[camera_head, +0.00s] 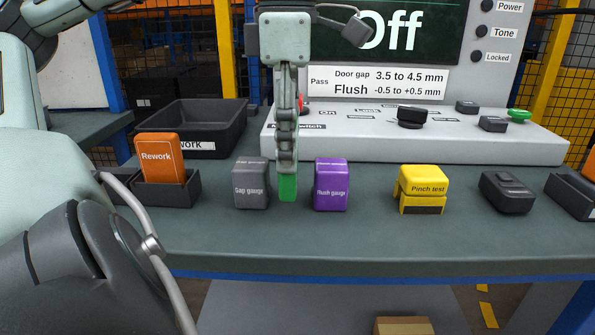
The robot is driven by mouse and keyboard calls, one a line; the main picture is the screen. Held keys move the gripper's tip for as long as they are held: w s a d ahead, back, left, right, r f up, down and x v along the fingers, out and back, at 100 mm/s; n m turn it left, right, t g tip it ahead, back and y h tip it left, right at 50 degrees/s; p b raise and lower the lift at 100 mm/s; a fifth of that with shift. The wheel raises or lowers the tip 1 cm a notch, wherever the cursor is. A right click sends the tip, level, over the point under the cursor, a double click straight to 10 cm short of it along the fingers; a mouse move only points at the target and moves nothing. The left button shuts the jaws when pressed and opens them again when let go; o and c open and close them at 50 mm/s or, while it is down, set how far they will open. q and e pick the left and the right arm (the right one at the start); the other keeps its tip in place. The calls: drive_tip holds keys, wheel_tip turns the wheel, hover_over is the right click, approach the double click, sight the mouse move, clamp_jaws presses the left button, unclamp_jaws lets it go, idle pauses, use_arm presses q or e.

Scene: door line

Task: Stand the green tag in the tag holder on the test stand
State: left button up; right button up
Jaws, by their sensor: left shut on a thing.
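The green tag (287,188) is upright between my left gripper's fingers, and only its lower part shows. My left gripper (287,165) points straight down and is shut on it, between the grey gap gauge and the purple flush gauge. I cannot tell whether the tag touches the bench. The test stand (370,140) is a light grey console behind, with a screen reading "Off". I cannot pick out a tag holder on it for certain; my gripper hides part of its left side. My right gripper is not in view.
The gap gauge (251,184) and flush gauge (331,185) stand close on either side. An orange Rework tag (160,157) stands in a dark holder (166,193). A black bin (200,125), yellow pinch test block (422,187) and dark device (506,192) are also on the bench (380,240).

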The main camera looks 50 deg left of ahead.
use_arm(q)
wheel_tip(320, 180, down, 3)
drive_tip(key=shift+f+b, duration=0.1)
drive_tip(key=shift+b, duration=0.25)
drive_tip(key=shift+f, duration=0.4)
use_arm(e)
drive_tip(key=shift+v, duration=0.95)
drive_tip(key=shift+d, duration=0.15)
use_arm(q)
drive_tip(key=shift+f, duration=0.1)
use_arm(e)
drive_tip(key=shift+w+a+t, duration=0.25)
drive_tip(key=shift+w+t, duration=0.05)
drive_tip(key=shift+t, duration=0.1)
use_arm(q)
drive_tip(key=o, duration=1.3)
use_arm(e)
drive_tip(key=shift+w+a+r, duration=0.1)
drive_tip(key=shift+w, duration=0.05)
